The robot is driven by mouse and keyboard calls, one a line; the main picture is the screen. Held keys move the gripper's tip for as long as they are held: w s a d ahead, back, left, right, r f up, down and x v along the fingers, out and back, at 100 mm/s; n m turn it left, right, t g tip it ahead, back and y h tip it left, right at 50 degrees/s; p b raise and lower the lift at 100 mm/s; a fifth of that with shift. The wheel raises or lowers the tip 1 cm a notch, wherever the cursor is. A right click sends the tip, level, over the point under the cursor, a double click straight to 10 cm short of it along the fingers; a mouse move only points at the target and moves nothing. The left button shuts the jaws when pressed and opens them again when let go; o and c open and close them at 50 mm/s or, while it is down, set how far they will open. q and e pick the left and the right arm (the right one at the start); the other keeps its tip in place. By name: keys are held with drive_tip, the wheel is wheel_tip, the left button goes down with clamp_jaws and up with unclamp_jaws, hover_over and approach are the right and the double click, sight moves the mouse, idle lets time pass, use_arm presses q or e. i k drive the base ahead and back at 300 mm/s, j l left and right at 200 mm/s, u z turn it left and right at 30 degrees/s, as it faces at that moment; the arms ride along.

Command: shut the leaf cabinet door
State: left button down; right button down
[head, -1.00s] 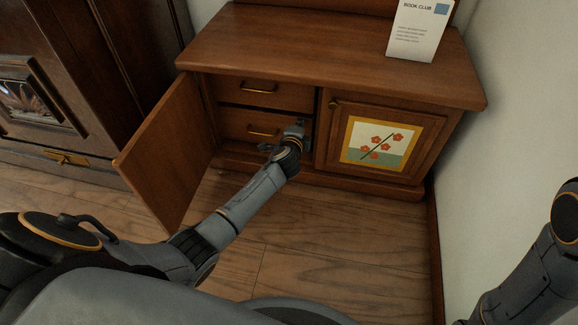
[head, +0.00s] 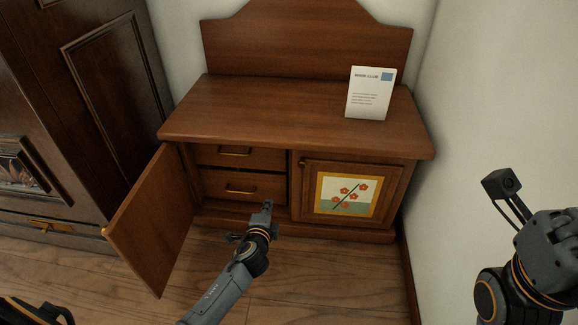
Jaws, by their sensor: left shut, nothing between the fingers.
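The low wooden cabinet (head: 300,110) stands against the back wall. Its left door (head: 153,222) is swung wide open to the left, and the picture side of that door is hidden, so I cannot see a leaf on it. A small knob shows at its free edge. Two drawers with brass handles, an upper one (head: 238,155) and a lower one (head: 242,188), show inside. The right door (head: 346,194), with a picture of red flowers, is closed. My left gripper (head: 265,211) is shut and empty, in front of the lower drawer, right of the open door and apart from it.
A dark armoire (head: 70,120) stands close on the left of the open door. A white wall (head: 490,90) rises on the right. A Book Club card (head: 371,93) stands on the cabinet top. The wooden floor (head: 330,275) in front is clear.

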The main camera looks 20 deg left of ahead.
sight(149, 230)
drive_tip(key=k, duration=1)
